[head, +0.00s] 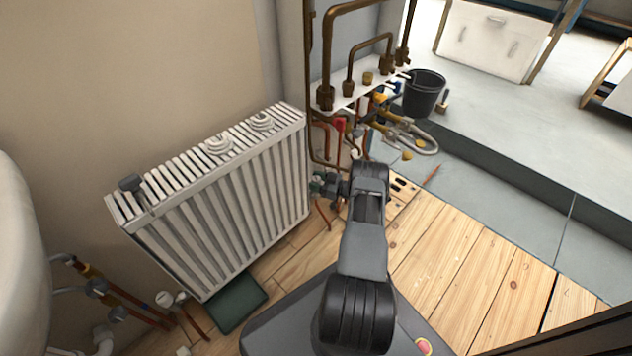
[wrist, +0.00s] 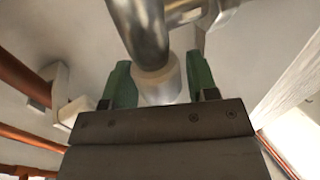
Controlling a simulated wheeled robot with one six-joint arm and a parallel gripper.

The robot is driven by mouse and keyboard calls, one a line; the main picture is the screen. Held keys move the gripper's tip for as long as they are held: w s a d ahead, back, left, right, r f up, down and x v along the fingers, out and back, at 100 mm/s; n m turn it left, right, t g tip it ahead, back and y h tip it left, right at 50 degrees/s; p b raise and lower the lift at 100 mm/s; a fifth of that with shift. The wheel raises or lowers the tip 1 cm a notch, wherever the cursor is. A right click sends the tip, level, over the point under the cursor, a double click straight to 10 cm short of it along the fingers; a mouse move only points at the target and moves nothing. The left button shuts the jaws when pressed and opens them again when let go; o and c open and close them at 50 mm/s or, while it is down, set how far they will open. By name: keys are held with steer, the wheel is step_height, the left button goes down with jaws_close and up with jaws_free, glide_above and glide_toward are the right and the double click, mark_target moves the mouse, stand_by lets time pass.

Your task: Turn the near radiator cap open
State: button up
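A white round cap (wrist: 162,86) sits at the end of a bent chrome pipe (wrist: 146,32) in the wrist view. In the head view my gripper (head: 317,183) is low beside the right end of the white radiator (head: 215,215); the cap there is hidden behind my gripper and arm. Another white cap (head: 165,298) shows on a valve below the radiator's left end.
Copper pipes and valves (head: 342,125) stand close behind my gripper. A black bucket (head: 423,93) and hoses (head: 418,137) lie further back. A dark green tray (head: 237,302) is on the floor under the radiator. The wooden floor (head: 470,270) at right is mostly clear.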

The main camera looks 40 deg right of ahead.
steer(key=shift+o, duration=1)
steer(key=shift+s+d, duration=0.1)
steer(key=shift+d, duration=0.05)
steer(key=p+v, duration=0.3)
steer(key=v, duration=1)
steer(key=shift+s, duration=0.2)
steer(key=shift+d, duration=0.1)
